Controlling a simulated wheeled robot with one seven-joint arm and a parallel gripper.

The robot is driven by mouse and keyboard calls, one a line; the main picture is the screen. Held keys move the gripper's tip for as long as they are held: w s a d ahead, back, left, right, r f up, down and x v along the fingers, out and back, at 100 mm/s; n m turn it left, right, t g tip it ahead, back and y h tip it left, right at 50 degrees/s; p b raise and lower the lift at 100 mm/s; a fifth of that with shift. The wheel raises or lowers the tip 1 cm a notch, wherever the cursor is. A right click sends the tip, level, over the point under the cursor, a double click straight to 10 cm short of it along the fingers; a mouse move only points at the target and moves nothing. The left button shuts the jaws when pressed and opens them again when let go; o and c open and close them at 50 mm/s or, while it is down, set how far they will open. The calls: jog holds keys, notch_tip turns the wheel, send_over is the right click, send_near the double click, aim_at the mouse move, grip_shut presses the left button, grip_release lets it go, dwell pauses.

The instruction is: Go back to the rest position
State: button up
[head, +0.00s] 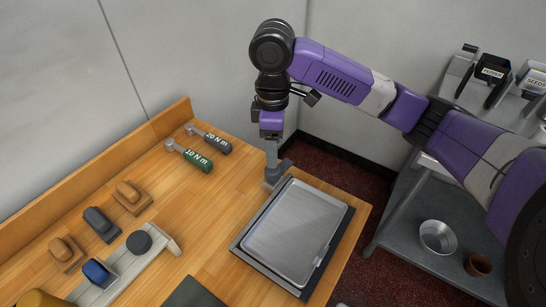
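My gripper (273,165) hangs pointing down at the end of my purple and grey arm, in the upper middle of the head view. Its tip is beside the far left corner of a flat grey metal tray (295,232) on the wooden worktop. Small dark grey parts sit around the tip there. I cannot tell whether the gripper touches them or the tray, or whether its fingers are open or shut.
A green 10 N m tool (196,160) and a grey 20 N m tool (214,143) lie on the wooden worktop (200,227). Small blocks and a pale rack (119,276) are at lower left. A grey shelf (455,268) with a metal bowl (437,237) stands right.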

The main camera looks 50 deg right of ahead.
jog(key=shift+r, duration=0.45)
dwell(0.3)
